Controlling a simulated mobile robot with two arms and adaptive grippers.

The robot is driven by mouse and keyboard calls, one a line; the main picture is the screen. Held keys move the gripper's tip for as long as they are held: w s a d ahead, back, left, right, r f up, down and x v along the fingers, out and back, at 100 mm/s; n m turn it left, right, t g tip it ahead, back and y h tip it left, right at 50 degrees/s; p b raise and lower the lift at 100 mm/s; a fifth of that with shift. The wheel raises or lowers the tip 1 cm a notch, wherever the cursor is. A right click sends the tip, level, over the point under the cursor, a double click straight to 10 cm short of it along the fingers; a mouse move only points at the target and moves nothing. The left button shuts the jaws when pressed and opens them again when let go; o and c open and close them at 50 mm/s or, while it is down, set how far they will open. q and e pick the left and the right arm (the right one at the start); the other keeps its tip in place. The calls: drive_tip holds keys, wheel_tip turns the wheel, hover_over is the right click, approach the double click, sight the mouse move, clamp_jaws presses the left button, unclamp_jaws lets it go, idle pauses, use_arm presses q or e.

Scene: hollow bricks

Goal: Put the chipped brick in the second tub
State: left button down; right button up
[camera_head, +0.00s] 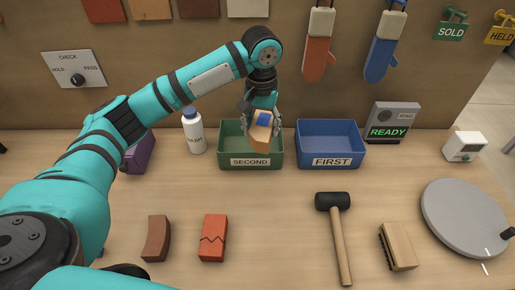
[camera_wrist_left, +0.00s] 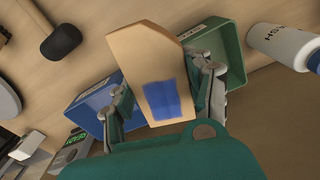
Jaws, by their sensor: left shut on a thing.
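My left gripper (camera_head: 262,122) is shut on a tan brick (camera_head: 260,140) with a blue patch. In the left wrist view the brick (camera_wrist_left: 150,62) sits between both fingers and one of its corners looks cut off. The gripper holds it tilted over the green tub (camera_head: 227,161), labelled SECOND; I cannot tell how high above it. The tub's inside is partly hidden by the brick. The blue tub (camera_head: 345,143), labelled FIRST, stands just to the right. My right gripper is not in view.
A brown curved brick (camera_head: 157,238) and a red cracked brick (camera_head: 213,238) lie at the front. A mallet (camera_head: 338,235), a brush (camera_head: 397,247) and a grey turntable (camera_head: 465,215) are to the right. A white bottle (camera_head: 194,133) stands left of the green tub.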

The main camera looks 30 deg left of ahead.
sight(260, 112)
use_arm(q)
drive_tip(key=shift+n, duration=0.6)
drive_tip(key=w, duration=0.1)
drive_tip(key=w+a+f, duration=0.1)
drive_tip(key=w+a+b, duration=0.1)
drive_tip(key=w, duration=0.1)
drive_tip(key=shift+a+f, duration=0.25)
drive_tip(key=shift+f, duration=0.15)
drive_tip(key=shift+n, duration=0.7)
drive_tip(key=w+a+f, duration=0.1)
drive_tip(key=f, duration=0.2)
drive_tip(key=w+a+f, duration=0.1)
drive_tip(key=a+f, duration=0.1)
drive_tip(key=f, duration=0.1)
drive_tip(key=w+a+f, duration=0.1)
drive_tip(key=f, duration=0.1)
drive_tip(key=shift+a+f, duration=0.25)
drive_tip(key=shift+f, duration=0.15)
wheel_tip(260, 112, down, 4)
drive_tip(key=shift+f, duration=0.25)
drive_tip(key=shift+w+f, duration=0.1)
drive_tip(key=shift+f, duration=0.3)
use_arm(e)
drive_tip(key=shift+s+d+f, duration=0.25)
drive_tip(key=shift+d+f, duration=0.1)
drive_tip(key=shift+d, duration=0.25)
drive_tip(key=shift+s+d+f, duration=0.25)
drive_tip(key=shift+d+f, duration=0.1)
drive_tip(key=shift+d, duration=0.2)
